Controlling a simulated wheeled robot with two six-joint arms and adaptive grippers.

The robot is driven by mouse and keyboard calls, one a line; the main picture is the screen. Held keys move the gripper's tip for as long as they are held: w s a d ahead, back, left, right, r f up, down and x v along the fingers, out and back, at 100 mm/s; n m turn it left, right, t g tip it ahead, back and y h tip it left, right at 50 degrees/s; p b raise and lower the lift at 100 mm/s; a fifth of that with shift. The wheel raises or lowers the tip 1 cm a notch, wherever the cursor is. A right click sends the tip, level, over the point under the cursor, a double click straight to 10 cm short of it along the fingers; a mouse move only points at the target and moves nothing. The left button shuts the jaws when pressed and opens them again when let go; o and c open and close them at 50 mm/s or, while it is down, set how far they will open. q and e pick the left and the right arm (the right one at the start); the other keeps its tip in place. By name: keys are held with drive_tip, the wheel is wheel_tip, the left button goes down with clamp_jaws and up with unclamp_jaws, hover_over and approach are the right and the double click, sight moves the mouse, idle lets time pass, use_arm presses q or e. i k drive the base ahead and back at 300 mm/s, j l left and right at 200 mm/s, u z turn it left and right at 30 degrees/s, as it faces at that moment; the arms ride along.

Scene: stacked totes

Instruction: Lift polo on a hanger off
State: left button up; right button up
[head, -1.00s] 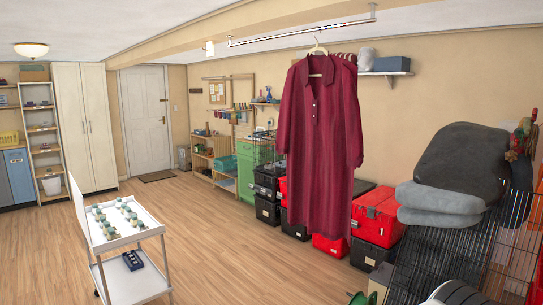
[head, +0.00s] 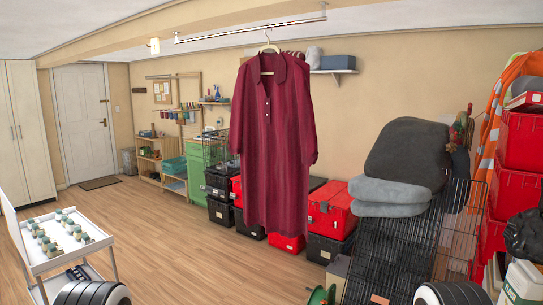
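A long dark red polo-style garment (head: 272,150) hangs on a light hanger (head: 268,46) near the middle of the head view. The hanger's hook is up at a metal rail (head: 250,31) below the ceiling. Other dark red garments seem to hang close behind it, mostly hidden. The garment hangs straight down in front of the stacked totes. Neither of my grippers shows in the head view.
Red and black totes (head: 330,205) line the back wall. A black wire crate (head: 400,245) with grey cushions (head: 400,165) on it stands at right, near stacked red totes (head: 520,140). A white cart (head: 70,235) stands at left. The wooden floor between is clear.

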sight(273, 130)
drive_tip(key=i+j+z, duration=0.25)
drive_tip(key=i+z, duration=0.25)
drive_tip(key=i+j+z, duration=0.25)
drive_tip(key=j+z, duration=0.25)
drive_tip(key=l, duration=0.1)
